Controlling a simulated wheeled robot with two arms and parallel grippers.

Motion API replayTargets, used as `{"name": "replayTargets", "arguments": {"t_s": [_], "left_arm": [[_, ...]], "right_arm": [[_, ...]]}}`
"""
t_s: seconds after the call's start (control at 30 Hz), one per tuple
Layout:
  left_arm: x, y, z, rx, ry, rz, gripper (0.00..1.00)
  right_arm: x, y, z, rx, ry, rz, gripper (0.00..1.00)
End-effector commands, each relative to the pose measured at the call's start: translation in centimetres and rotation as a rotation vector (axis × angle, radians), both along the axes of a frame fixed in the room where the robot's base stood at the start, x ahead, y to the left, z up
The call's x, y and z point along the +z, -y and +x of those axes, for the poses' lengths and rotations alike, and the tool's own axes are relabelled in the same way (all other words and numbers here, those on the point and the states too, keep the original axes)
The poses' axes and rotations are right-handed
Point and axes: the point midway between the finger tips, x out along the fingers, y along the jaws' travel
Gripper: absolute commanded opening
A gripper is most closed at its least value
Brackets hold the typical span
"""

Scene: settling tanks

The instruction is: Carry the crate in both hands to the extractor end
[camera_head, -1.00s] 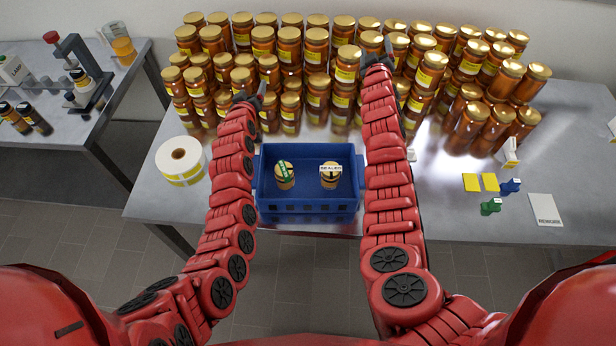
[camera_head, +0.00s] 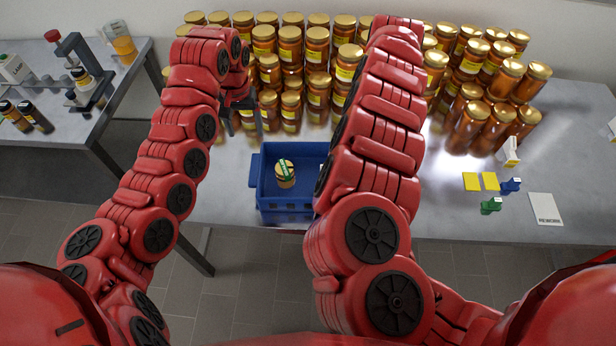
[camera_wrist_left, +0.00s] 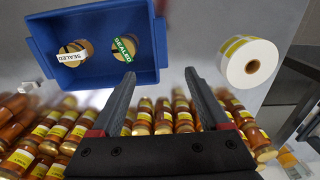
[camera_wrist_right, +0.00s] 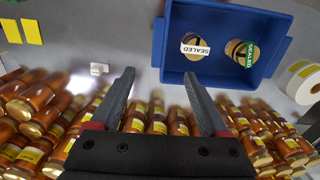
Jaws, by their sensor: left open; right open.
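The blue crate (camera_head: 290,206) sits near the front edge of the table. A jar with a green label (camera_head: 286,174) stands in it. A second jar, labelled SEALED in white (camera_wrist_left: 72,54), is inside too; my right arm hides it in the head view. My left gripper (camera_head: 243,122) is open and empty, above and behind the crate's left side.
Several stacked amber jars (camera_head: 290,75) fill the back of the table. A label roll (camera_wrist_left: 250,62) lies beside the crate. Yellow cards (camera_head: 480,181), a green piece (camera_head: 490,206), a blue piece (camera_head: 511,186) and a white card (camera_head: 545,208) lie at the right. A side table (camera_head: 75,110) stands at left.

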Motion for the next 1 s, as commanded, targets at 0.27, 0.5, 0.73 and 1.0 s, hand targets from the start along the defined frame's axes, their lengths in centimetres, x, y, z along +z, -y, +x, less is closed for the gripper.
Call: {"name": "replayTargets", "arguments": {"t_s": [0.27, 0.5, 0.73, 1.0], "left_arm": [[-1.1, 0.2, 0.2, 0.0, 0.005, -0.005, 0.79], [-5.1, 0.4, 0.1, 0.001, 0.003, -0.008, 0.79], [-9.7, 0.0, -0.1, -0.001, -0.002, 0.0, 0.79], [-14.7, 0.0, -0.1, -0.001, -0.001, 0.0, 0.79]], "right_arm": [[-1.2, 0.1, 0.0, 0.0, -0.001, -0.002, 0.79], [-5.1, 0.2, -0.1, -0.002, -0.003, -0.005, 0.79], [-9.8, 0.3, -0.1, -0.001, -0.001, -0.006, 0.79], [-14.7, 0.2, 0.0, -0.001, 0.001, -0.006, 0.79]]}}
